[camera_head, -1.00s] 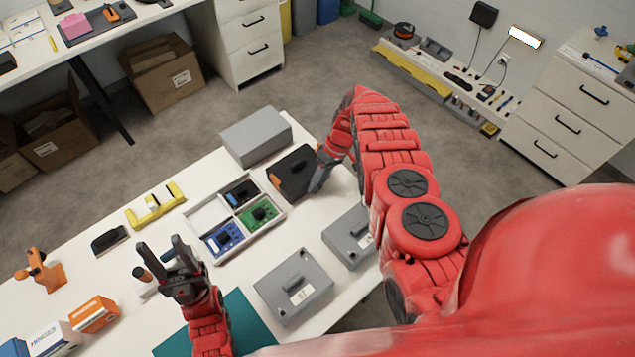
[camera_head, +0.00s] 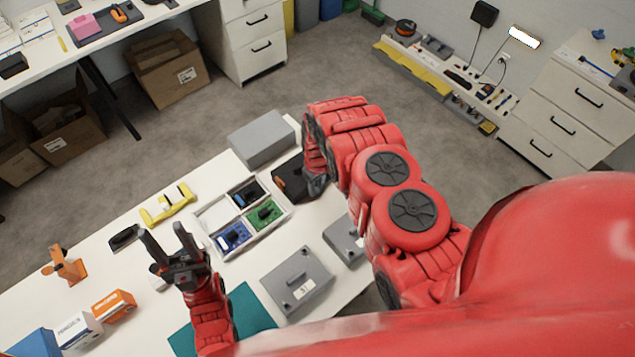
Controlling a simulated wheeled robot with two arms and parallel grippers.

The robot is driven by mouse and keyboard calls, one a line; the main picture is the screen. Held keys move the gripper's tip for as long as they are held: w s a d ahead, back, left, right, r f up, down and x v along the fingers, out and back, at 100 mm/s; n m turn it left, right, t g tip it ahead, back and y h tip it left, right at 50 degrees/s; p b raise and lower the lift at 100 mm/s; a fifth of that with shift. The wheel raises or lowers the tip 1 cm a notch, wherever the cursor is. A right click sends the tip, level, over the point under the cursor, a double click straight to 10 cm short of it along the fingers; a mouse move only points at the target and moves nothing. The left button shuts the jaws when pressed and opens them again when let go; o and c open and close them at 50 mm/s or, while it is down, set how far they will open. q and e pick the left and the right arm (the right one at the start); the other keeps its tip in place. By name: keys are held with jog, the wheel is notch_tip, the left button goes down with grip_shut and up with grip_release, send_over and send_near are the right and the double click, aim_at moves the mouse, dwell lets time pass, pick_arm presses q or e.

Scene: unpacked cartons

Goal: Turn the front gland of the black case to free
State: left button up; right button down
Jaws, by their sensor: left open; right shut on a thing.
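The black case (camera_head: 289,178) lies on the white table just in front of the grey box, with an orange part (camera_head: 279,184) at its left end. My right gripper (camera_head: 314,187) is at the case's right, near side, shut on what appears to be its front gland. The fingers and my red arm cover that spot, so the gland itself and its angle are hidden. My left gripper (camera_head: 166,232) is open and empty, raised above the table left of the white tray.
A white divided tray (camera_head: 262,231) with blue and green boards stands left of the case. A grey box (camera_head: 262,138) is behind it. Grey lidded boxes (camera_head: 297,281) (camera_head: 344,240) stand nearer me. A yellow holder (camera_head: 167,203) and an orange stand (camera_head: 65,264) are further left.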

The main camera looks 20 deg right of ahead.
jog(key=shift+a+t+h+p, duration=0.2)
jog(key=shift+t+h+p, duration=0.1)
jog(key=shift+h+p, duration=0.35)
jog(key=c, duration=0.6)
grip_release()
jog(key=shift+r, duration=0.1)
